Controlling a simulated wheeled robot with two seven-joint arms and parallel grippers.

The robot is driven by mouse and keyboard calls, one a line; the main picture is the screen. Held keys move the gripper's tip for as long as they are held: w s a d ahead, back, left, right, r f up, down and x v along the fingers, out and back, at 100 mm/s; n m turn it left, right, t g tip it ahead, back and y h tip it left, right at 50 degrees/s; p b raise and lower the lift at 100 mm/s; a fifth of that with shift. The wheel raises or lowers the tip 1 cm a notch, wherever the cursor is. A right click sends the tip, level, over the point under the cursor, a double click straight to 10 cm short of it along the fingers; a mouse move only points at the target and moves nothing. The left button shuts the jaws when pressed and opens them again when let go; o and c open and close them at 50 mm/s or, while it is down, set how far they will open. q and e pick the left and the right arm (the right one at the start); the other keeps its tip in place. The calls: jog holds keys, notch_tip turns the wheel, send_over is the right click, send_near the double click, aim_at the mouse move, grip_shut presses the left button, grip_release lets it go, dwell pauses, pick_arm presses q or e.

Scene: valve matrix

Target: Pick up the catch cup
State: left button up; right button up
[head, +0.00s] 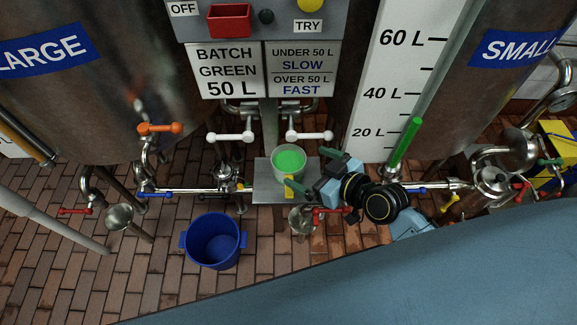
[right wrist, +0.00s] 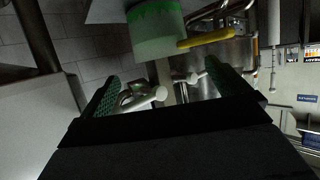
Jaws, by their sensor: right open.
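The catch cup (head: 288,160) is a pale translucent cup with green liquid in it and a yellow handle (head: 289,190). It stands upright on a small grey metal shelf (head: 263,190) below the sign panel. My right gripper (head: 299,175) is beside the cup on its right, with its green-padded fingers apart and nothing between them. In the right wrist view the cup (right wrist: 158,32) and its handle (right wrist: 206,39) lie beyond the fingertips. I cannot tell if a finger touches the cup. My left gripper is not in view.
White-handled valves (head: 303,136) sit just behind the shelf. A red-handled valve (head: 331,210) is below my right gripper. A blue bucket (head: 214,241) stands on the brick floor at lower left. Large and small steel tanks rise at either side, with a level gauge (head: 397,70) between.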

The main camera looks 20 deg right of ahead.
aim_at(288, 157)
jog(key=b+x, duration=0.1)
jog(key=x, duration=0.5)
jog(key=shift+a+f+b, duration=0.1)
jog(key=shift+a+b, duration=0.2)
jog(key=shift+a, duration=0.05)
jog(key=shift+w+a+f, duration=0.15)
jog(key=shift+w+a, duration=0.05)
jog(key=shift+w, duration=0.3)
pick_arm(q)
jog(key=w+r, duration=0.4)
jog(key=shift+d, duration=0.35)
pick_arm(e)
jog(key=shift+c, duration=0.3)
jog(key=c, duration=1)
jog(key=shift+c, duration=0.4)
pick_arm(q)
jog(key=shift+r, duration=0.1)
